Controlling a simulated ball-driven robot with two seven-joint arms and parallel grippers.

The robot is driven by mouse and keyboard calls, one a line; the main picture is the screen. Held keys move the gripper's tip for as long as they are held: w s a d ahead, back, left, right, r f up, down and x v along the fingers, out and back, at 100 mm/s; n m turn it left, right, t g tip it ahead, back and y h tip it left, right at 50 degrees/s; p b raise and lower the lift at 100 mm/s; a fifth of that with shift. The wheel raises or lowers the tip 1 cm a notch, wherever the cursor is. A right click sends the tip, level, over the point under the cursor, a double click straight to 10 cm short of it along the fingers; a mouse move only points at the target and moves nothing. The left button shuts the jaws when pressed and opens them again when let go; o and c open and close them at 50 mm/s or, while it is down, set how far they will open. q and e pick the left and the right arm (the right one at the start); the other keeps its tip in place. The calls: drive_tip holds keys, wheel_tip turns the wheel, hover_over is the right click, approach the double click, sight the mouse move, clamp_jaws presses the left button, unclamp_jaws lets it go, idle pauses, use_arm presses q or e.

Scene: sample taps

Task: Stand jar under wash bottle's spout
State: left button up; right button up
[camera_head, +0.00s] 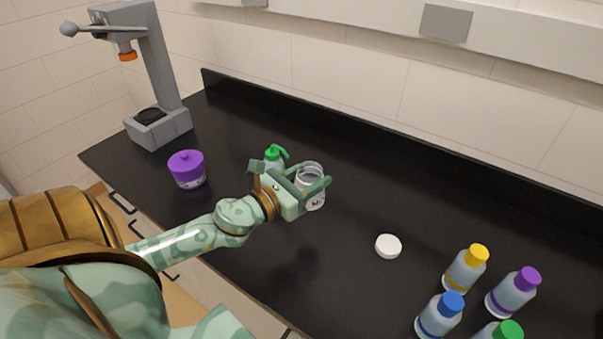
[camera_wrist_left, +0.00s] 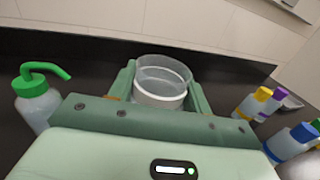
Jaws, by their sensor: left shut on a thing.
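My left gripper (camera_head: 294,190) is shut on a clear open-topped jar (camera_head: 310,173) with a white label. In the left wrist view the jar (camera_wrist_left: 162,80) sits upright between the two fingers. The wash bottle (camera_head: 273,158) has a green cap and a bent green spout. It stands behind my left gripper in the head view, its lower part hidden. In the left wrist view the wash bottle (camera_wrist_left: 36,98) is left of the jar, and its spout points right, toward the jar but apart from it. My right gripper is in neither view.
A white lid (camera_head: 388,246) lies on the black counter. Several bottles with coloured caps, one yellow (camera_head: 465,270), stand at the lower right. A purple-lidded jar (camera_head: 187,170) and a grey press-like stand (camera_head: 158,127) are at the left.

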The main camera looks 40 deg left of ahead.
use_arm(q)
drive_tip(key=w+a+f+b, duration=0.2)
drive_tip(key=a+f, duration=0.1)
drive_tip(key=f, duration=0.1)
drive_tip(key=w+a+f+b, duration=0.2)
drive_tip(key=a+f, duration=0.1)
drive_tip(key=f, duration=0.1)
drive_tip(key=w+a+f+b, duration=0.2)
drive_tip(key=a+f+b, duration=0.1)
drive_tip(key=shift+w+f, duration=0.15)
drive_tip(key=shift+f, duration=0.25)
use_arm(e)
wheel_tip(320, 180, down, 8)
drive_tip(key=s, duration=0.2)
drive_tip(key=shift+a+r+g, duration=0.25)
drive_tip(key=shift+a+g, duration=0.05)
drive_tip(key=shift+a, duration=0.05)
use_arm(q)
drive_tip(key=shift+f, duration=0.1)
drive_tip(key=o, duration=0.5)
drive_tip(key=shift+f, duration=0.1)
drive_tip(key=shift+o, duration=1)
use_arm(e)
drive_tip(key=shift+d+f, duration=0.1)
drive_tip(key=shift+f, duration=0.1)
